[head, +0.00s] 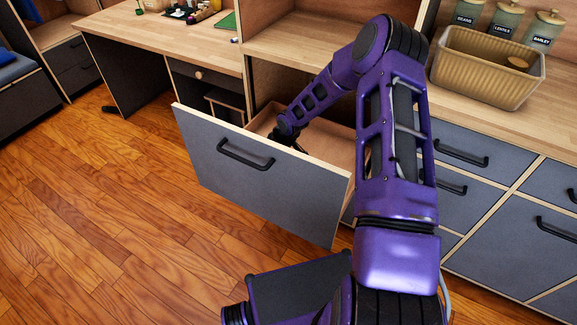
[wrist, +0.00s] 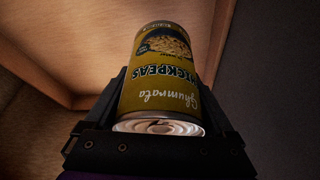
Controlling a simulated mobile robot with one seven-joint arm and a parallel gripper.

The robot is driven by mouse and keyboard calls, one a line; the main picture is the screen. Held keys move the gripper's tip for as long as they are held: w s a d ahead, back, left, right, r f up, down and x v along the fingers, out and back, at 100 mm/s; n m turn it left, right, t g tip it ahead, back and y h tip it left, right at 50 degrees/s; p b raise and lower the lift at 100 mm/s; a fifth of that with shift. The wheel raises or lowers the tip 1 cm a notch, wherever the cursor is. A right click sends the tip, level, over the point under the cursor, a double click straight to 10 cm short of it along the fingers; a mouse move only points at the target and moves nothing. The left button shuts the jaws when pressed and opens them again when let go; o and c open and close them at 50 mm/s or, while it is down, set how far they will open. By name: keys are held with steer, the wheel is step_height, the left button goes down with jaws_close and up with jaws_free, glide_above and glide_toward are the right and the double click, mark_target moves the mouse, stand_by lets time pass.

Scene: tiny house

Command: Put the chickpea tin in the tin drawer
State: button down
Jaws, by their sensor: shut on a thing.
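The chickpea tin (wrist: 158,80) has a yellow-brown label and fills the middle of the wrist view. My gripper (wrist: 160,95) is shut on it, with a finger on each side. In the head view my gripper (head: 288,132) is inside the open drawer (head: 250,185), close behind its grey front panel. The drawer's wooden inside (wrist: 60,40) shows around the tin in the wrist view, with the dark panel on the right. The tin is hidden in the head view. I cannot tell whether it touches the drawer floor.
A ribbed tan bin (head: 487,70) stands on the counter at the right, with labelled canisters (head: 505,20) behind it. A desk (head: 165,40) with small items is at the upper left. Wooden floor (head: 100,200) is clear at the left.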

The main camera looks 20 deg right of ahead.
step_height(320, 180, down, 10)
steer(key=shift+w+b, duration=0.15)
steer(key=shift+b, duration=0.7)
steer(key=shift+f, duration=0.1)
steer(key=shift+f, duration=0.15)
jaws_free()
steer(key=p+v, duration=0.2)
steer(key=v, duration=1)
steer(key=shift+r, duration=0.25)
